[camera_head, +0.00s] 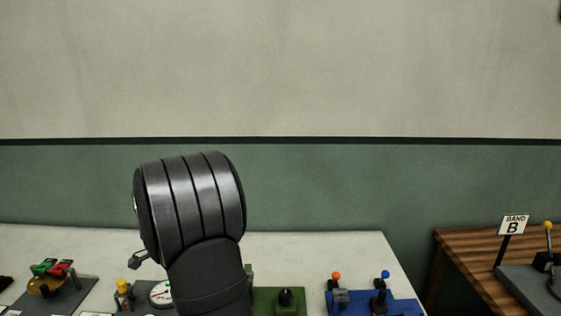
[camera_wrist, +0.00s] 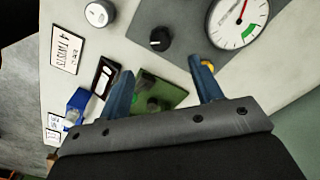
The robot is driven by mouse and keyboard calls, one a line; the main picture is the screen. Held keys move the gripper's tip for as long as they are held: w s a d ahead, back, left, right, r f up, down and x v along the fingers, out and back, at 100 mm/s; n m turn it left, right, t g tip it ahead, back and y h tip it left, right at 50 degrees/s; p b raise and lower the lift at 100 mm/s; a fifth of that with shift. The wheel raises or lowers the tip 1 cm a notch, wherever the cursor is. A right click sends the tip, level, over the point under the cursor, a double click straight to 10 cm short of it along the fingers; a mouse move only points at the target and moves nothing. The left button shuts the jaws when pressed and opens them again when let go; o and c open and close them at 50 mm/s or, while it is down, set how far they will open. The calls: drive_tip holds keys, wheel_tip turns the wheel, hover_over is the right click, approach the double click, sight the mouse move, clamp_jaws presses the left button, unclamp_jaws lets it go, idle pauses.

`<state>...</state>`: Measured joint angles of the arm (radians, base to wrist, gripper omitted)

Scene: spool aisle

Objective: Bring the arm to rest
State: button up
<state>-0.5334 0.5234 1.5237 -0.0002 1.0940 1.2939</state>
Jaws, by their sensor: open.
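My gripper (camera_wrist: 161,66) shows in the wrist view, its two blue fingers apart with nothing held between them. It is over the white table (camera_wrist: 120,45), and a green block with a dark knob (camera_wrist: 168,93) lies below, between the fingers. In the head view my dark arm rises in front of the table (camera_head: 320,245) and bends over at the top. The gripper cannot be made out there.
In the wrist view a grey panel carries a black knob (camera_wrist: 159,39) and a gauge (camera_wrist: 235,22). In the head view a blue base with levers (camera_head: 395,307) stands right of my arm, switches (camera_head: 50,268) at left.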

wheel_tip(320, 180, up, 6)
drive_tip(key=f, duration=0.1)
wheel_tip(320, 180, down, 17)
drive_tip(key=shift+r, duration=0.1)
drive_tip(key=shift+r+n, duration=0.15)
drive_tip(key=shift+n, duration=1.55)
drive_tip(key=n, duration=0.5)
drive_tip(key=shift+d, duration=0.1)
drive_tip(key=n, duration=0.4)
drive_tip(key=shift+d+n, duration=0.1)
drive_tip(key=shift+n, duration=2.3)
